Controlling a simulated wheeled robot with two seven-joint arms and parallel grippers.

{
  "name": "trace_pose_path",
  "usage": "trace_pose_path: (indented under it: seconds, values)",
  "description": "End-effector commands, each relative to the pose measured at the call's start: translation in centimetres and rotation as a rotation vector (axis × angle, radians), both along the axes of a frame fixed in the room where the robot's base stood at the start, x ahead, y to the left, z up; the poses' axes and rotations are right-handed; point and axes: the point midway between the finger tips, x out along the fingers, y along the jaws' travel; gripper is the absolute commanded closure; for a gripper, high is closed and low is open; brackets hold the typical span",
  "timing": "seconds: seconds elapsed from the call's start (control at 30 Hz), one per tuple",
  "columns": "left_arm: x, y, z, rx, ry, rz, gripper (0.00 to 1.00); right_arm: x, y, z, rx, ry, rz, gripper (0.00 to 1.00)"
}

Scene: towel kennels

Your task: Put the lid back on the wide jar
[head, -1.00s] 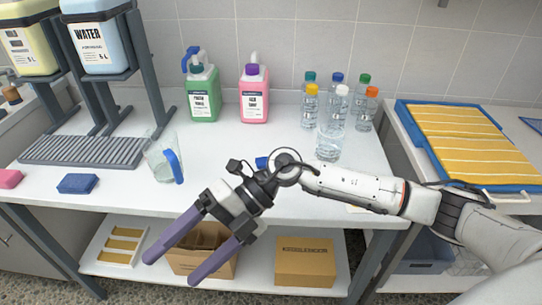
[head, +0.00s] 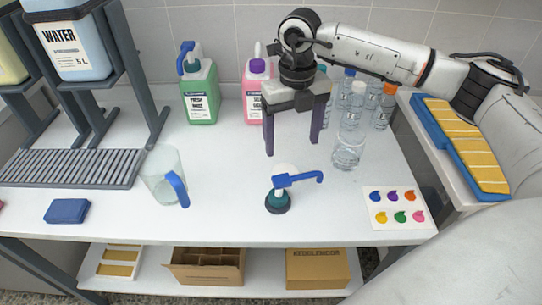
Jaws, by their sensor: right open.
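My right gripper (head: 292,147) points down over the middle of the counter, open, with nothing between its two purple fingers. A clear, open-looking glass vessel (head: 348,153), probably the wide jar, stands to its right in front of the bottles. A pale round piece (head: 286,169), possibly the lid, lies below the gripper. I cannot tell whether the gripper touches anything. My left gripper is not in view.
A glass pitcher with blue handle (head: 163,175) stands left. Green (head: 200,95) and pink (head: 254,105) jugs stand at the back, several capped bottles (head: 383,107) at back right. A colour-dot card (head: 398,208) lies at front right. A blue sponge (head: 67,211) lies at front left.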

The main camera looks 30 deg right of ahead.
Motion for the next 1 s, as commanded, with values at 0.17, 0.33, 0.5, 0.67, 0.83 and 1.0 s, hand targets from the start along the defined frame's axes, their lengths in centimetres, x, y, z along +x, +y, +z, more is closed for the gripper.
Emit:
trace_pose_path:
  seconds: [0.17, 0.33, 0.5, 0.67, 0.83, 1.0]
  values:
    - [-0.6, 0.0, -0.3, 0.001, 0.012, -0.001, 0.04, 0.0, 0.1, 0.0, 0.002, 0.001, 0.002, 0.23]
    - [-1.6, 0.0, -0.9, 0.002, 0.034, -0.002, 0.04, 0.0, 0.1, -0.1, 0.002, 0.001, 0.002, 0.23]
    - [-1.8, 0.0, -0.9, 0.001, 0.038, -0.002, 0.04, -0.1, 0.1, -1.7, 0.003, 0.006, 0.002, 0.23]
    - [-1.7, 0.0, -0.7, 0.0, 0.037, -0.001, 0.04, 0.0, 0.2, -4.1, 0.003, 0.004, 0.002, 0.23]
    - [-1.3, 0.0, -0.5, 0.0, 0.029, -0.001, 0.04, 0.0, 0.2, -5.2, 0.003, 0.0, 0.003, 0.23]
    - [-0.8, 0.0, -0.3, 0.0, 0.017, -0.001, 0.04, 0.1, 0.2, -5.2, 0.003, 0.0, 0.003, 0.23]
